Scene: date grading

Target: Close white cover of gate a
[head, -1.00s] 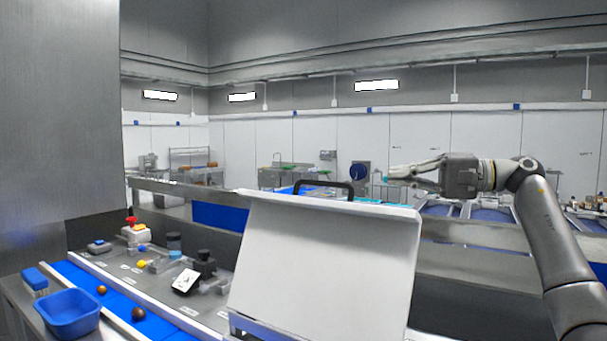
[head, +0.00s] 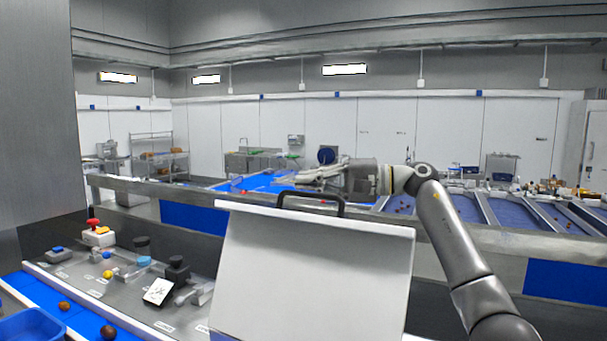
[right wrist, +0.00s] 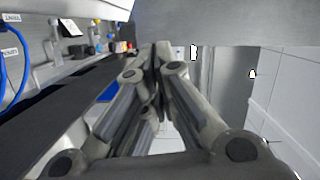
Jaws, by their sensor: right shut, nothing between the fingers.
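The white cover (head: 312,275) stands raised and tilted in the front middle of the head view, with a black handle (head: 312,197) on its top edge. My right gripper (head: 298,176) is shut and empty. It points left and appears just above the handle in the picture, with no visible contact. The right wrist view also shows its closed fingers (right wrist: 160,52). I cannot tell whether the pale panel at the top of that view is the cover. My left gripper is not in view.
Left of the cover, a grey panel (head: 120,290) carries a red-topped button box (head: 97,234), small bottles and a card (head: 158,291). A blue belt (head: 82,322) with brown dates and a blue bin (head: 30,326) lie at lower left. A metal rail with blue panels (head: 195,217) runs behind.

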